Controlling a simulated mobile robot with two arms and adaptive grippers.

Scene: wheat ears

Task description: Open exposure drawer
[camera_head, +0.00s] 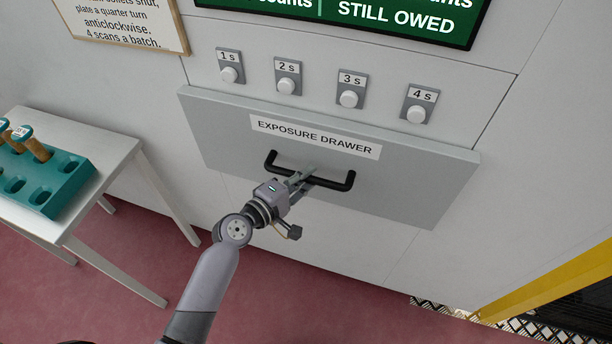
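The exposure drawer (420,188) is a grey panel with a white "EXPOSURE DRAWER" label (314,137) and a black bar handle (336,184). Its front stands a little proud of the white wall; I cannot tell whether it is pulled out. My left gripper (302,177) is at the middle of the handle, with its fingers over the bar. The fingers are small and overlap the handle, so I cannot tell whether they are closed on it. My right gripper is not in view.
Above the drawer are several labelled buttons, such as "1 s" (229,74) and "4 s" (416,114). A white table (100,140) at left bears a teal rack (62,186) with wooden-handled items. A yellow frame (560,280) stands at lower right. Red floor (130,260) lies below.

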